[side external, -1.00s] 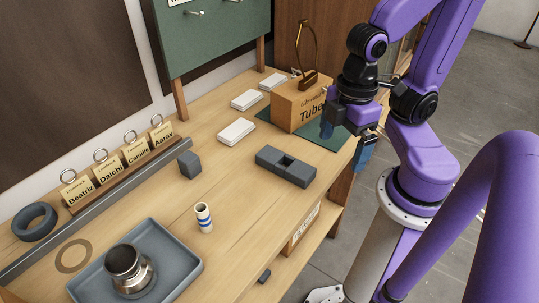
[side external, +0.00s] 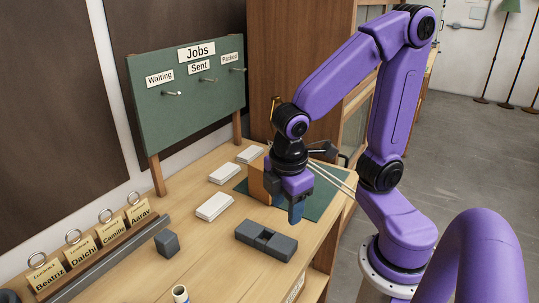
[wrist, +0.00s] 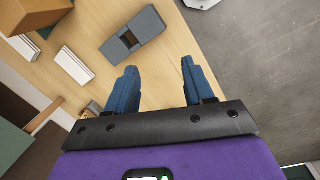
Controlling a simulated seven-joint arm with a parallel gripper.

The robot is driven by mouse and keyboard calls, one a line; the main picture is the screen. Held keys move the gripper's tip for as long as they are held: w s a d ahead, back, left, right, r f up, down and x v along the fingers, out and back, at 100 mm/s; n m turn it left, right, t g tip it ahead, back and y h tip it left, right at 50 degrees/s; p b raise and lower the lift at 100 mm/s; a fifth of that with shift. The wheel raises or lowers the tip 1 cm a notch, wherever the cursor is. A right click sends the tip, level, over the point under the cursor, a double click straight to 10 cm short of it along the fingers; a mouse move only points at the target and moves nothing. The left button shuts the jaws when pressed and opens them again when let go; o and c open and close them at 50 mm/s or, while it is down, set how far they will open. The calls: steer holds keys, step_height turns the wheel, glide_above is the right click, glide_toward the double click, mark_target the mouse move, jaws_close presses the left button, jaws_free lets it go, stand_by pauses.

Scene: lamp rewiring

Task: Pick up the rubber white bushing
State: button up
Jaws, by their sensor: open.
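A small hollow white cylinder with blue bands (side external: 180,294) stands on the table at the bottom edge of the side view, partly cut off. It is the only visible thing like the white bushing; its material cannot be told. It does not show in the wrist view. My gripper (side external: 296,210) points down in front of the wooden box, to the right of and well beyond the cylinder. In the wrist view my gripper (wrist: 158,68) has its two blue fingers wide apart with nothing between them.
A dark grey block with a square recess (side external: 266,240) lies on the table near my gripper. A grey cube (side external: 167,243) and white pads (side external: 214,207) lie to the left. The wooden box (side external: 258,182) stands behind my gripper. Tagged holders line the left edge. Bare tabletop separates the cube and recessed block.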

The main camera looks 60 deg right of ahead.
steer(key=w+d+f+n+h, duration=0.1)
steer(key=w+d+f+h, duration=0.2)
steer(key=w, duration=0.8)
steer(key=w+d+f+h, duration=0.1)
steer(key=w+d+h, duration=0.3)
steer(key=w, duration=0.8)
steer(key=w+d+f+g+h, duration=0.1)
steer(key=w+d+f, duration=0.1)
steer(key=d, duration=0.4)
steer(key=w+d+f+n+g+h, duration=0.1)
steer(key=w+d+f+h, duration=0.1)
steer(key=w+d, duration=0.2)
steer(key=w+d+f+n+h, duration=0.1)
steer(key=w+d+f, duration=0.2)
steer(key=d, duration=0.7)
steer(key=shift+w+d+f+g+h, duration=0.1)
steer(key=shift+w+g+h, duration=0.05)
steer(key=shift+g+h, duration=0.25)
steer(key=x, duration=1.1)
steer(key=shift+d+f, duration=0.15)
steer(key=shift+d, duration=0.2)
steer(key=shift+x, duration=2.55)
steer(key=c, duration=0.9)
